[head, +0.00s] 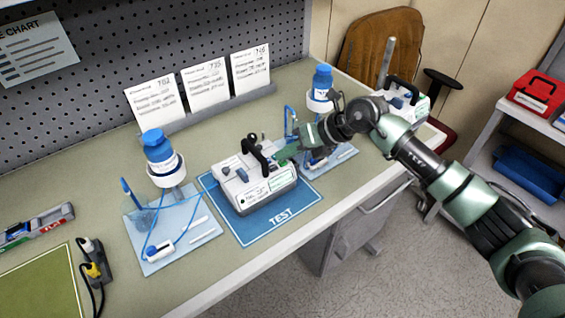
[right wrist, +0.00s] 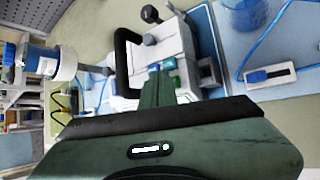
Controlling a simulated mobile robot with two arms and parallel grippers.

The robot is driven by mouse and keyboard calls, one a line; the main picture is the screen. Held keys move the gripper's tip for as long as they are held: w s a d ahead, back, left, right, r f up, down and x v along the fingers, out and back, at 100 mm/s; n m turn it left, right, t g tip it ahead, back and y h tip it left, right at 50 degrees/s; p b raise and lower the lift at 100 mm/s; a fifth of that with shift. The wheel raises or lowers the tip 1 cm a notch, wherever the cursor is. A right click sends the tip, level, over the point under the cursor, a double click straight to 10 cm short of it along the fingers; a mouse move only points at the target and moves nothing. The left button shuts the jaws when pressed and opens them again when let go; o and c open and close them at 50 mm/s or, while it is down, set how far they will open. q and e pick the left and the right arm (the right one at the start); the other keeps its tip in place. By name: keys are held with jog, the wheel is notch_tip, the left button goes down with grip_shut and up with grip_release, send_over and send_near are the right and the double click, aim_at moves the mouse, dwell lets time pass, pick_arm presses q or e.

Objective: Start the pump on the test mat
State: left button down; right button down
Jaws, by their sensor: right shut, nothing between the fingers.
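A white-and-grey pump (head: 262,196) with a black handle (head: 257,153) sits on the blue test mat (head: 236,228), which is lettered TEST. The pump also shows in the right wrist view (right wrist: 178,38), turned sideways, with its black handle (right wrist: 121,66) at left. My right gripper (head: 284,155) reaches in from the right, at the pump's far right edge. Its green fingers (right wrist: 161,76) are shut and empty, with the tips in front of the pump. I cannot tell whether they touch it. My left gripper is not in view.
Trays with tubing flank the mat; the left one (head: 153,262) carries a blue-capped bottle (head: 158,147). Another blue bottle (head: 322,80) stands behind my right arm. Three cards (head: 204,86) stand at the back. A second pump (head: 408,101) is at the right.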

aim_at(286, 165)
jog(key=shift+f+b, duration=0.35)
jog(key=shift+f, duration=0.2)
dwell(0.9)
jog(key=shift+r, duration=0.15)
jog(key=shift+r+p, duration=0.55)
jog(key=shift+r, duration=0.25)
notch_tip(286, 165, up, 5)
jog(key=p, duration=0.3)
dwell(0.6)
